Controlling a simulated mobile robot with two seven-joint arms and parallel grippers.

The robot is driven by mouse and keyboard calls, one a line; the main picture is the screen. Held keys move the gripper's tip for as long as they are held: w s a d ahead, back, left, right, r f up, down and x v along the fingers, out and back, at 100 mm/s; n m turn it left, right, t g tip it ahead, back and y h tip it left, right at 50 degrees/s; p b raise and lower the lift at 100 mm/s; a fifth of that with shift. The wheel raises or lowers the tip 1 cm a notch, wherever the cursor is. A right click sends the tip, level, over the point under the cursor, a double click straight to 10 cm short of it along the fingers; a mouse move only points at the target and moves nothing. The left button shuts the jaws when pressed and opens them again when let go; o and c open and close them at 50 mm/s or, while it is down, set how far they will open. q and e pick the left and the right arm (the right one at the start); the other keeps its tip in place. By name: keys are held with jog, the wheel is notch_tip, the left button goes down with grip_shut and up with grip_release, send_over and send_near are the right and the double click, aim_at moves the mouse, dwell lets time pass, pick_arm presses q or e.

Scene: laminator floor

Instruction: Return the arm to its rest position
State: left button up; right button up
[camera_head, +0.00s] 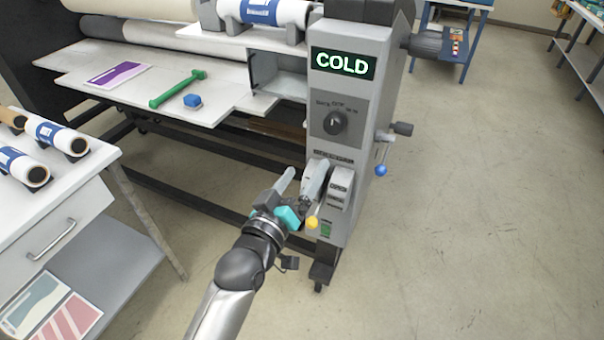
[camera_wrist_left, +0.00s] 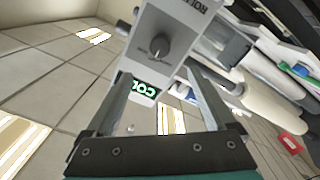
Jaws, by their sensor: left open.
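My left gripper (camera_head: 302,176) is open, in front of the lower control panel of the laminator's grey end column (camera_head: 355,95). In the left wrist view my left gripper (camera_wrist_left: 158,78) has its two fingers spread, with nothing held between them. The column's dial and its green COLD display (camera_wrist_left: 145,89) show beyond the fingers. A yellow-knobbed lever (camera_head: 311,222) is close beside the gripper in the head view; whether they touch I cannot tell. My fingers and wrist hide part of the lower panel. My right gripper is in neither view.
A blue-knobbed lever (camera_head: 380,170) sticks out from the column's right side. The laminator's feed table (camera_head: 130,75) bears a green tool (camera_head: 178,88) and a blue block (camera_head: 192,101). A white cart (camera_head: 60,205) with rolls stands at left. The floor (camera_head: 480,200) at right is clear.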

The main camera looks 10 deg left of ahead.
pick_arm(q)
jog(key=shift+f, duration=0.1)
dwell(0.4)
jog(key=s+a+f+m+g+y+b, duration=0.1)
jog(key=s+a+f+g+b, duration=0.2)
jog(key=f, duration=1)
jog(key=s+f+m+g+y+b, duration=0.15)
jog(key=s+f, duration=0.35)
jog(key=f, duration=0.8)
jog(key=s+a+f+g+y+b, duration=0.15)
jog(key=s+f+g, duration=0.25)
jog(key=f, duration=0.9)
jog(key=s+a+f+m+g+b, duration=0.1)
jog(key=s+a+f+g+b, duration=0.1)
jog(key=s+f, duration=0.5)
jog(key=s+a+f+m+g+y+b, duration=0.1)
jog(key=s+a+f+g+b, duration=0.1)
jog(key=s+f, duration=0.6)
jog(key=s+a+f+m+g+b, duration=0.1)
jog(key=s+a+f+g, duration=0.2)
jog(key=s, duration=1.2)
notch_tip(320, 180, down, 4)
jog(key=shift+s+a+f+g+y+b, duration=0.2)
jog(key=shift+s+a+g+y+b, duration=0.15)
jog(key=shift+a, duration=0.9)
